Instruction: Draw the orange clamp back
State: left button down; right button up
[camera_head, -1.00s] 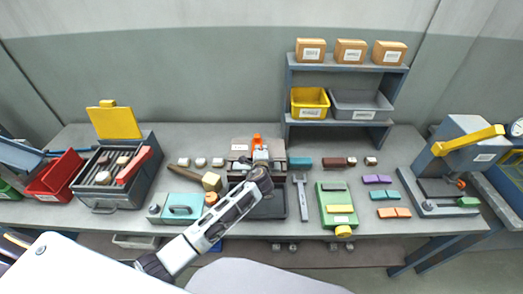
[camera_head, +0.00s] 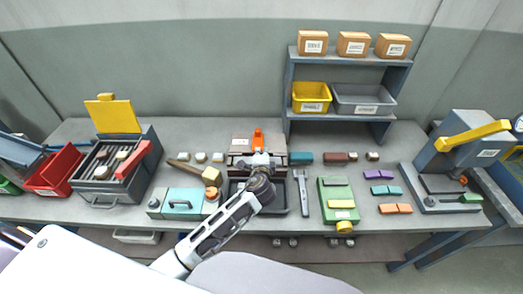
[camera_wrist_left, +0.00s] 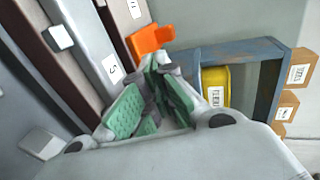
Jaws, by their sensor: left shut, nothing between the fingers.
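The orange clamp (camera_head: 258,137) stands upright at the back of a grey and brown fixture (camera_head: 242,144) at the middle of the bench. In the left wrist view the clamp (camera_wrist_left: 151,39) is an orange bent piece just beyond my fingertips. My left gripper (camera_head: 259,162) is in front of the clamp, over the fixture. Its green-padded fingers (camera_wrist_left: 155,92) are shut and empty. I cannot tell whether the fingertips touch the clamp. The gripper and forearm hide part of the fixture. My right gripper is not in view.
A dark tray (camera_head: 279,208) lies under my left arm. A wooden-handled mallet (camera_head: 210,176) and teal box (camera_head: 181,203) are to the left, a grey wrench (camera_head: 302,191) and green block (camera_head: 335,192) to the right. A shelf (camera_head: 345,66) stands behind.

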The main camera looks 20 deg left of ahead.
pick_arm(q)
jog(key=shift+v, duration=1.35)
jog(key=shift+s+f, duration=0.1)
